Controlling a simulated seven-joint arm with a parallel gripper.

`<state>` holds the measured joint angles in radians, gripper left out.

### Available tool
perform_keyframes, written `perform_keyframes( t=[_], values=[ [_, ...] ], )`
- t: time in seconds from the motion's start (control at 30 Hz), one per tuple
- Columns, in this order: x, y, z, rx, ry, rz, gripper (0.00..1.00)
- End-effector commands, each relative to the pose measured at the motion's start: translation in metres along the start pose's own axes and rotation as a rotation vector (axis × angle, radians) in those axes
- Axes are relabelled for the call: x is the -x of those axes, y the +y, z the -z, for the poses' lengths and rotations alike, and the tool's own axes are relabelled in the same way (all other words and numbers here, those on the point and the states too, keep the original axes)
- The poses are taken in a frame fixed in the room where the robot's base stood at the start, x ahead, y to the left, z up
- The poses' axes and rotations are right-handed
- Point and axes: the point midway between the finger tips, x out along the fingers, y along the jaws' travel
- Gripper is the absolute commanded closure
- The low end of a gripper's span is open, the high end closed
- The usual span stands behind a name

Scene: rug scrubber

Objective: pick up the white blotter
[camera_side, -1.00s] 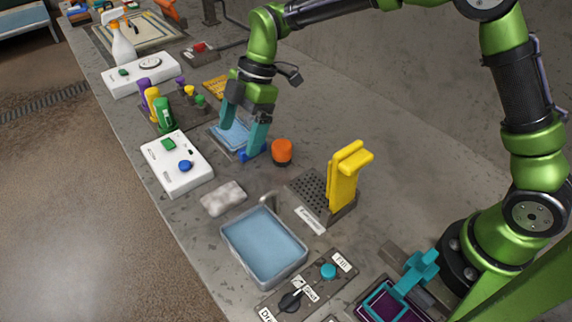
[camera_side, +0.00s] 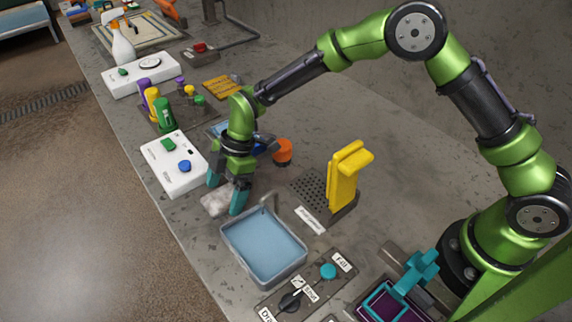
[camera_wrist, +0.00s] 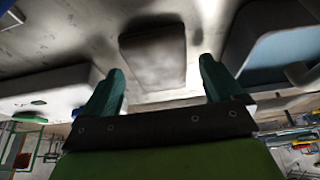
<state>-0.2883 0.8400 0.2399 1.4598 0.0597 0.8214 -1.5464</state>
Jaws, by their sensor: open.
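The white blotter (camera_side: 215,203) is a pale, mottled block lying flat on the bench in the side view, partly hidden by my gripper (camera_side: 224,198).
A basin of blue water (camera_side: 262,250) stands close to the right of the blotter. A white panel with buttons (camera_side: 172,160) is close behind left. A yellow handle block (camera_side: 345,178) stands upright on a perforated plate, with an orange knob (camera_side: 283,150) behind.

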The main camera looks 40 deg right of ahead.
Motion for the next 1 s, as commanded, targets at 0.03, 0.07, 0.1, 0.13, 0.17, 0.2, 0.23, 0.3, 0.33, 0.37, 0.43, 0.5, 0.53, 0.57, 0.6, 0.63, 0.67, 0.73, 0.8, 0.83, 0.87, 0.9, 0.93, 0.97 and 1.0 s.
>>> perform_keyframes(
  t=[0.03, 0.07, 0.1, 0.13, 0.17, 0.2, 0.23, 0.3, 0.33, 0.37, 0.43, 0.5, 0.53, 0.57, 0.6, 0.63, 0.67, 0.73, 0.8, 0.83, 0.87, 0.9, 0.93, 0.97, 1.0],
  values=[
    [-0.0032, 0.0, 0.0002, 0.001, 0.0, 0.0, 0.06],
    [-0.004, 0.0001, 0.0002, 0.001, 0.0, -0.001, 0.06],
    [-0.0044, 0.0003, 0.0002, 0.001, 0.0, -0.001, 0.06],
    [-0.0044, 0.0004, 0.0002, 0.0, 0.0, -0.002, 0.06],
    [-0.0042, 0.0004, 0.0002, 0.0, 0.0, -0.002, 0.06],
    [-0.0041, 0.0004, 0.0002, 0.0, 0.0, -0.002, 0.06],
    [-0.004, 0.0004, 0.0002, 0.0, 0.0, -0.002, 0.06],
    [-0.0039, 0.0003, 0.0002, 0.0, 0.0, -0.001, 0.06],
    [-0.0039, 0.0003, 0.0002, 0.0, 0.0, -0.001, 0.06],
    [-0.0039, 0.0003, 0.0001, 0.0, 0.0, -0.001, 0.06],
    [-0.0042, 0.0003, 0.0, 0.0, 0.0, -0.001, 0.06],
    [-0.0047, 0.0002, -0.0003, 0.0, 0.0, -0.001, 0.06],
    [-0.0051, 0.0002, -0.0004, 0.0, 0.0, -0.001, 0.06],
    [-0.0054, 0.0002, -0.0006, 0.0, 0.001, -0.001, 0.06],
    [-0.0059, 0.0002, -0.0008, -0.001, 0.001, -0.001, 0.06],
    [-0.0064, 0.0002, -0.001, -0.001, 0.001, 0.0, 0.06],
    [-0.0061, 0.0003, -0.0008, -0.001, 0.001, -0.001, 0.11],
    [-0.0061, 0.0002, -0.0008, -0.001, 0.001, -0.001, 0.22],
    [-0.0061, 0.0002, -0.0009, -0.001, 0.0, -0.001, 0.32],
    [-0.0061, 0.0002, -0.0009, 0.0, 0.0, -0.001, 0.37],
    [-0.0061, 0.0002, -0.0009, 0.0, 0.0, -0.001, 0.42],
    [-0.0062, 0.0002, -0.0009, 0.0, 0.0, -0.001, 0.48],
    [-0.0062, 0.0002, -0.001, 0.0, 0.0, -0.001, 0.52],
    [-0.0062, 0.0001, -0.0009, 0.0, 0.0, -0.001, 0.57],
    [-0.0062, 0.0001, -0.001, 0.0, 0.0, -0.001, 0.63]
  ],
)
